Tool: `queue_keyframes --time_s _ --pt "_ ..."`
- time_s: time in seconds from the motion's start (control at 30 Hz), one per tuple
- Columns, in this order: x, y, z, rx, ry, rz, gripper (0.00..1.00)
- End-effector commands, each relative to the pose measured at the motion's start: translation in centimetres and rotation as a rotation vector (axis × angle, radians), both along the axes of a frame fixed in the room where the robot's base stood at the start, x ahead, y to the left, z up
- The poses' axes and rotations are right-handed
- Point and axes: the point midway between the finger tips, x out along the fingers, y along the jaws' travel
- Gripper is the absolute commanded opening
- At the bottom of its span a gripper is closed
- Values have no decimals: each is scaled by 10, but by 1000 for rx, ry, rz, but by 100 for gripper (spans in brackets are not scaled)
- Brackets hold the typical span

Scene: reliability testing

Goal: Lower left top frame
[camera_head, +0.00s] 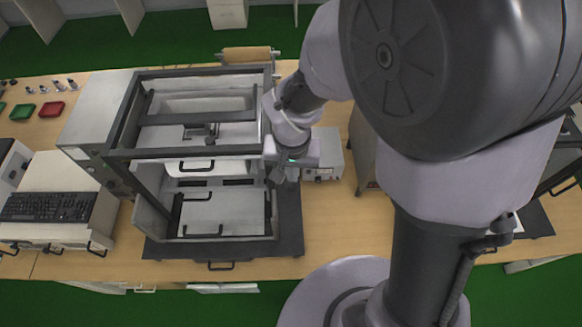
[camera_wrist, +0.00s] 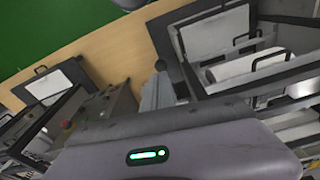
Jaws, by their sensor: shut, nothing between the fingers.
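The left test machine stands on the wooden bench in the head view. Its dark-edged top frame (camera_head: 185,153) is above the light lower plate (camera_head: 222,212) and stands apart from it. Handles show on the panels inside and a dark handle (camera_head: 221,266) is on the base's front edge. My gripper (camera_head: 279,178) is at the machine's right side, pointing down, shut and empty. Whether it touches the frame cannot be told. In the wrist view my gripper's grey finger (camera_wrist: 158,88) is above the bench, and a dark-framed machine with handles (camera_wrist: 235,35) is at the upper right.
A small grey box with knobs (camera_head: 323,165) stands right of my gripper. A keyboard (camera_head: 46,207) is at the left, with green (camera_head: 22,111) and red (camera_head: 51,109) trays behind it. More dark-edged equipment shows at the far right, partly hidden by my arm. Bench wood is clear at front centre.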

Motion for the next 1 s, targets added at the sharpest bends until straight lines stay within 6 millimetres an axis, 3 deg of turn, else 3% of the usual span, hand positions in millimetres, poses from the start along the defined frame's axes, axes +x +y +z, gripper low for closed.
queue_keyframes --time_s 0.27,0.7,1.0 --pt "1 0 -9 0 0 0 0" --pt "6 -1 -66 1 1 -1 0" --pt "7 -1 -69 1 0 -1 0"
